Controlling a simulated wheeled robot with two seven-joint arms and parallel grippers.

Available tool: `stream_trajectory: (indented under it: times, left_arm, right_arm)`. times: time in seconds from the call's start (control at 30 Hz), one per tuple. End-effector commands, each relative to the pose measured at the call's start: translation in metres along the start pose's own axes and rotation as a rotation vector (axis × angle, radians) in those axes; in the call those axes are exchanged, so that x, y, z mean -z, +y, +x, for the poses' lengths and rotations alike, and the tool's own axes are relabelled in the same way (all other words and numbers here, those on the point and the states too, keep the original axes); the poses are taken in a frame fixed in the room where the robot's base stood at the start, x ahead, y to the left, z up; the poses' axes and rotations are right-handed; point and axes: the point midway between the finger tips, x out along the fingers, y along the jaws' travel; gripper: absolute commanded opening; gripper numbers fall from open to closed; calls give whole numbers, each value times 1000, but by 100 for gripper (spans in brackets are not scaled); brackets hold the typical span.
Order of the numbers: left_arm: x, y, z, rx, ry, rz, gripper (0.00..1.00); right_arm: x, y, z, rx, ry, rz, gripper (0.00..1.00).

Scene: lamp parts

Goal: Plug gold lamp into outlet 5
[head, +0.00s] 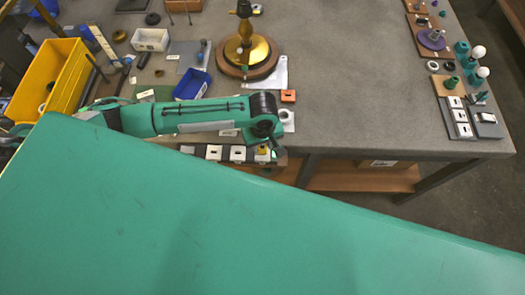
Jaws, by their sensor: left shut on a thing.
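The gold lamp (245,50) stands upright on a round brown and brass base near the middle of the table. A dark strip with white outlets (237,153) runs along the table's front edge; I cannot read their numbers, so I cannot tell which is outlet 5. My left gripper (268,151) is at the strip's right end, pointing down and mostly hidden below its wrist. It is shut on a small yellow piece (263,149), apparently a plug, over or at the rightmost visible outlet. Whether it is seated cannot be told. My right gripper is not in view.
A yellow bin (50,78), a blue bin (192,84) and a white bin (150,40) stand on the left. More lamp parts and switch plates (462,122) line the right edge. The table (360,85) between is clear.

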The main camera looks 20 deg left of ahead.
Motion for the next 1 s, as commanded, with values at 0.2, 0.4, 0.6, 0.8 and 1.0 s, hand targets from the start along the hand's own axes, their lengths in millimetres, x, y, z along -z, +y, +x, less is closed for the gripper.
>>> stream_trajectory:
  times: [0.2, 0.4, 0.6, 0.8, 1.0]
  left_arm:
    - [0, 0, 0, 0, 0, 1, 6]
    - [0, 0, 0, 0, 0, 1, 6]
    - [0, 0, 1, 1, 0, 1, 6]
    - [0, 0, 4, 1, -1, 0, 6]
    - [0, 0, 8, 1, 0, 1, 6]
  right_arm:
    - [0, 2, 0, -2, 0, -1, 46]
    - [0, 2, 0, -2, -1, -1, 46]
    - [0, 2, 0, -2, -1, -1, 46]
    - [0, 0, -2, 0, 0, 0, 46]
    - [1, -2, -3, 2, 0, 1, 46]
